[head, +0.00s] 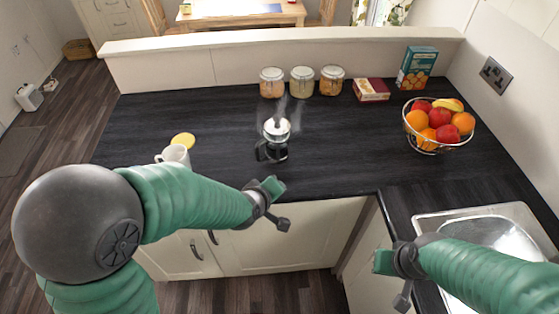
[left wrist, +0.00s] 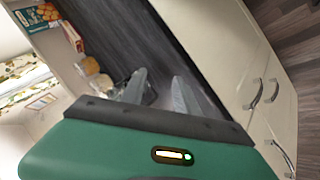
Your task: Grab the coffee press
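The coffee press (head: 275,139) stands upright on the dark counter, with a silver lid, a dark handle on its left side and steam above it. My left gripper (head: 277,205) is at the counter's front edge, just short of the press and apart from it. In the left wrist view my left gripper's fingers (left wrist: 160,93) are spread with nothing between them. A dark part of the press (left wrist: 150,94) shows behind them, mostly hidden. My right gripper (head: 391,283) is in front of the counter, left of the sink, with its fingers apart and empty.
A white mug (head: 174,155) and a yellow disc (head: 183,140) are left of the press. Several lidded jars (head: 302,81), a small box (head: 371,90) and a blue-green box (head: 416,68) line the back. A fruit basket (head: 437,126) and the sink (head: 488,236) are at right.

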